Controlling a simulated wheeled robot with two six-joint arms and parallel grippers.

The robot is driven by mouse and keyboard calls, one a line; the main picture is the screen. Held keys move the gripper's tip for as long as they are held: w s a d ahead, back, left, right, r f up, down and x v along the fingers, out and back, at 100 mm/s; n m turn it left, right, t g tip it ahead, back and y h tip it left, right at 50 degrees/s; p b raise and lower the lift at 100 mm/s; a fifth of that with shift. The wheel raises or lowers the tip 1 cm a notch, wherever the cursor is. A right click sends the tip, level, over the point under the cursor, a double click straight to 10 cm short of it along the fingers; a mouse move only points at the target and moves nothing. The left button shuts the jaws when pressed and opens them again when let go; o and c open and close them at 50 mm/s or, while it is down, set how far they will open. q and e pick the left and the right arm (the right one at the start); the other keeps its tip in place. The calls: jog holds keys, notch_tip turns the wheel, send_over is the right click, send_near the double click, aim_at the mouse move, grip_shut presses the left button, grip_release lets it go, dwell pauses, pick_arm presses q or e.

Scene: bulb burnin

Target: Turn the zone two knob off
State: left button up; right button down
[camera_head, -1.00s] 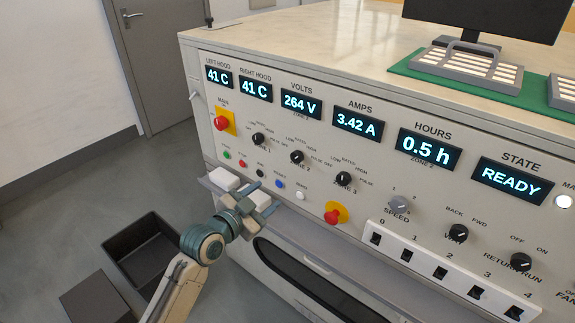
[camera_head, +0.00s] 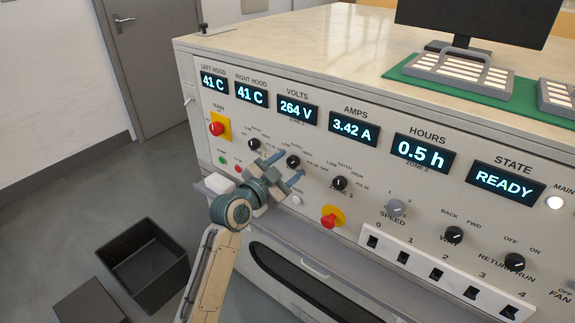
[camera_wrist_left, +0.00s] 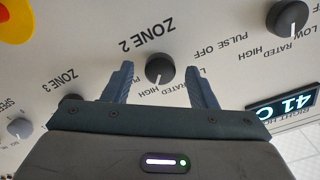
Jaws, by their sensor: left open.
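The zone two knob (camera_head: 293,161) is a small black round knob on the pale front panel. My left gripper (camera_head: 286,167) is open in front of the panel. In the left wrist view, my left gripper (camera_wrist_left: 160,70) has one blue finger on each side of the knob, with gaps showing. The depth between fingertips and panel is hard to tell. My right gripper is not in view.
The zone one knob (camera_head: 254,144) and zone three knob (camera_head: 340,183) flank it. A red button on a yellow plate (camera_head: 332,217) is lower right; another red button (camera_head: 217,128) is at left. A ledge (camera_head: 320,235) juts out below. Dark bins (camera_head: 148,262) stand on the floor.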

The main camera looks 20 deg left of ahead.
pick_arm(q)
jog(key=shift+w, duration=0.15)
jog(key=shift+c, duration=0.6)
jog(key=c, duration=0.9)
jog(key=shift+o, duration=0.2)
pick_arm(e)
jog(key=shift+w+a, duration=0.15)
